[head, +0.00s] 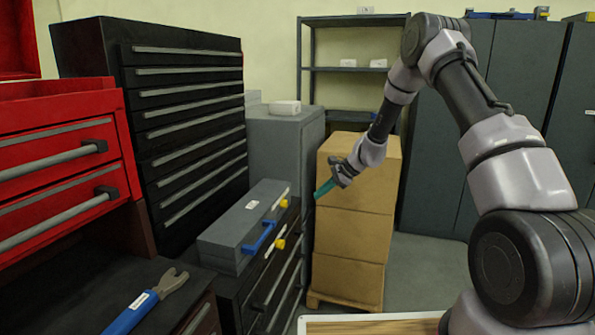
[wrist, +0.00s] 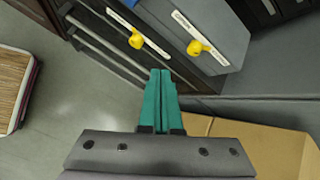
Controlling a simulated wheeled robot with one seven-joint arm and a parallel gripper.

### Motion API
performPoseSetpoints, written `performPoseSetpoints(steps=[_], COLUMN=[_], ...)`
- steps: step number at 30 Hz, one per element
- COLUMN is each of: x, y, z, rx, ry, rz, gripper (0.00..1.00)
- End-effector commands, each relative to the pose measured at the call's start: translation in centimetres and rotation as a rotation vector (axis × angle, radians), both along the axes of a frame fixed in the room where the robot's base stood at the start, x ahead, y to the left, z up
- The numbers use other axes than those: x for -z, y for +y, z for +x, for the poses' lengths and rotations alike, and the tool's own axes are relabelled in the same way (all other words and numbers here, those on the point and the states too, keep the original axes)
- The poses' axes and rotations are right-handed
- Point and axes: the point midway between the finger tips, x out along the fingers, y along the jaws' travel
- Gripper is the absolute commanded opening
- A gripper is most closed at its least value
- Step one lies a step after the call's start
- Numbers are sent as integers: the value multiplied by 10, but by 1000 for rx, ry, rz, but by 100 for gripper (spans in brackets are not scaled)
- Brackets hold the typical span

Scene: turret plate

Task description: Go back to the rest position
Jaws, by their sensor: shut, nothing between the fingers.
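My gripper (head: 325,188) hangs in the middle of the head view, in front of the stacked cardboard boxes (head: 347,232). Its teal fingers are together and hold nothing. The cardboard also shows in the wrist view (wrist: 265,148), at lower right. The fingers appear apart from both.
The grey toolbox (head: 243,222) sits on a dark drawer unit. A blue-handled wrench (head: 145,302) lies on the dark worktop at lower left. Red drawers (head: 60,160), a black drawer cabinet (head: 185,110) and grey lockers (head: 520,70) stand around. A wooden-topped surface (head: 370,325) shows at the bottom.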

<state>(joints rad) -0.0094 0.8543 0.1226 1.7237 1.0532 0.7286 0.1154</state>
Motion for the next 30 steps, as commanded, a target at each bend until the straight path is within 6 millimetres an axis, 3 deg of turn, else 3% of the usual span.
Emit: performPoseSetpoints(steps=[1,6,11,15,21,30], x=[-35,-125,-197,-250,-306,-348], y=[-5,-23,-41,-60,-88,-133], z=[-6,-39,-82,-128,-201,-315], rx=[-36,-156,-259,-338,-437,-549], ry=[-46,-169,-280,-369,-488,-636], rz=[-23,-112,-208,-299,-440,-670], gripper=[0,0,0,0,0,0])
